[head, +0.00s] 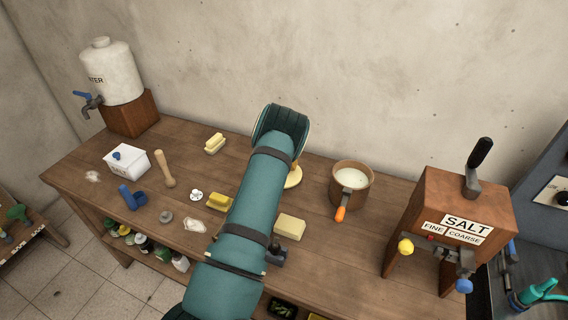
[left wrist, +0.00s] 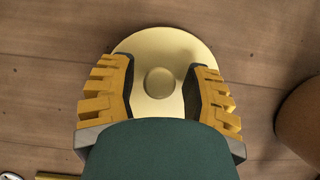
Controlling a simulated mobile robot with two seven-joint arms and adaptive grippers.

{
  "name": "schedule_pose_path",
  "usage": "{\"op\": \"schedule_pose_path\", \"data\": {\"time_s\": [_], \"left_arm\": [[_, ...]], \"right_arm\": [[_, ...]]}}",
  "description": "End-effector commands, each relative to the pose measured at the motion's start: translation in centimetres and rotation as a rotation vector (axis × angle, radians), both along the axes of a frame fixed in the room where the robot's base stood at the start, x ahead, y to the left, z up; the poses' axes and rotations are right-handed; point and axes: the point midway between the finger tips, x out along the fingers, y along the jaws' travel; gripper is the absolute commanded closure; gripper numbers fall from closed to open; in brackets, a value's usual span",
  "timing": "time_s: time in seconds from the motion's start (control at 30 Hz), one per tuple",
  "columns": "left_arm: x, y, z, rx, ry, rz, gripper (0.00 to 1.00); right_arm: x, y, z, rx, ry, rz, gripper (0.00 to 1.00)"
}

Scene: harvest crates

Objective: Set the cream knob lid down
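The cream knob lid (left wrist: 160,50), a pale round disc with a small round knob in its middle, shows in the left wrist view. In the head view a part of the lid (head: 294,177) shows beside my arm, and it appears to lie flat on the wooden table. My left gripper (left wrist: 165,88) is over the lid with its fingers wide apart. One finger is on each side of the knob, with a clear gap to it. The near part of the lid is hidden by my gripper. My right gripper is not in view.
A brown pot (head: 351,184) of white liquid with an orange-tipped handle stands right of the lid. A salt dispenser (head: 455,215) stands further right. Butter blocks (head: 290,227), a white salt box (head: 127,162) and a pestle (head: 165,170) are around. Bare wood lies between lid and pot.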

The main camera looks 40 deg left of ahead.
Motion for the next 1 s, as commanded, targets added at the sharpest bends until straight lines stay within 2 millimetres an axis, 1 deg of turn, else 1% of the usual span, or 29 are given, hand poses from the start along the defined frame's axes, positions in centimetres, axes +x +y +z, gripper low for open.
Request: {"op": "schedule_pose_path", "data": {"time_s": [0.17,0.27,0.6,0.73,0.9,1.0], "left_arm": [[0.0,0.0,0.5,0.0,0.0,0.0,0.52],[-0.4,-0.1,1.7,0.001,-0.003,0.001,0.52],[-2.9,-1.0,8.0,0.0,-0.002,-0.001,0.52],[-3.6,-1.2,9.9,0.001,-0.002,0.0,0.52],[-4.2,-1.4,11.2,0.001,-0.001,-0.001,0.52],[-4.4,-1.4,11.4,0.0,0.001,-0.001,0.52]], "right_arm": [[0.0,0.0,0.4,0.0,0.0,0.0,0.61],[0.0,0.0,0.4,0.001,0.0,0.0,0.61],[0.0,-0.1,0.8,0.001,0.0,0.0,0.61],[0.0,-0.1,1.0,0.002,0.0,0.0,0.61],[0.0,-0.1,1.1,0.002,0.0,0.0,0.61],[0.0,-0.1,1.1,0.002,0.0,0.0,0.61]]}}
